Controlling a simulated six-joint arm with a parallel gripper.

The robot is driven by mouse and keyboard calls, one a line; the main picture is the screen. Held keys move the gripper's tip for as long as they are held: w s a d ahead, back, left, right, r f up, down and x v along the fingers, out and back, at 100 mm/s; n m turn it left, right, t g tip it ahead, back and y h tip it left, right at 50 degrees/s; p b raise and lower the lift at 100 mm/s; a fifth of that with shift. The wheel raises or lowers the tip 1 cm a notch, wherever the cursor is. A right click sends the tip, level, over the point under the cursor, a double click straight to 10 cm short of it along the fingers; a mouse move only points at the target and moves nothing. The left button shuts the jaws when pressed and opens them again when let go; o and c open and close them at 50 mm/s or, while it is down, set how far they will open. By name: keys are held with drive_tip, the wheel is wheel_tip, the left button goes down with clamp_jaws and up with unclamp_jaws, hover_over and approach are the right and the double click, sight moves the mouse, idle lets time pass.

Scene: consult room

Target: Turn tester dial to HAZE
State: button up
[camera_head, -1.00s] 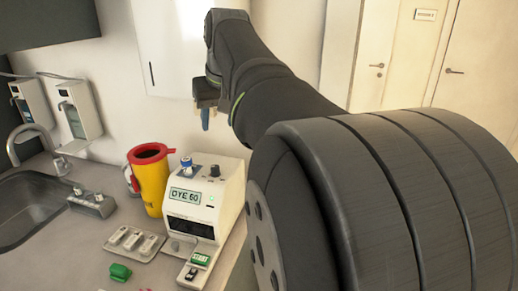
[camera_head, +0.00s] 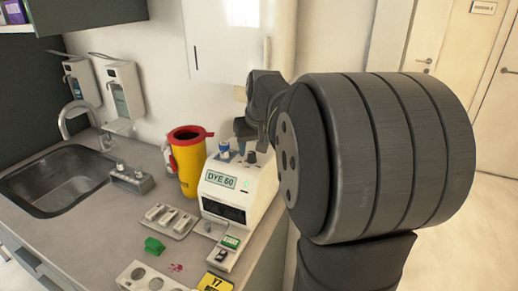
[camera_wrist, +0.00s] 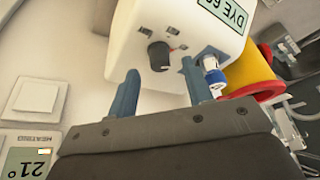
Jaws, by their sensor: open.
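The tester (camera_head: 262,186) is a white box on the counter; its display (camera_head: 220,180) reads DYE 60. My gripper (camera_head: 246,142) is just above the tester top, partly hidden behind my arm. In the wrist view my gripper (camera_wrist: 159,72) is open with two blue fingers. The black dial (camera_wrist: 159,56) appears between and just beyond the fingertips, with nothing gripped. I cannot read any dial markings.
A yellow container with a red rim (camera_head: 188,165) stands left of the tester. A tray of small parts (camera_head: 170,219), a green piece (camera_head: 154,245) and a yellow tag (camera_head: 215,282) lie in front. The sink (camera_head: 55,180) is at left. A wall panel shows in the wrist view (camera_wrist: 25,160).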

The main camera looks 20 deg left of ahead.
drive_tip(key=shift+x, duration=1)
drive_tip(key=c, duration=1)
drive_tip(key=shift+n, duration=0.3)
drive_tip(key=n+g, duration=0.1)
drive_tip(key=n, duration=0.1)
drive_tip(key=n+g+y, duration=0.1)
drive_tip(key=n, duration=0.2)
drive_tip(key=shift+w, duration=0.15)
drive_tip(key=n+g, duration=0.1)
drive_tip(key=n, duration=0.2)
drive_tip(key=n+g, duration=0.1)
drive_tip(key=n, duration=0.2)
drive_tip(key=shift+w, duration=0.15)
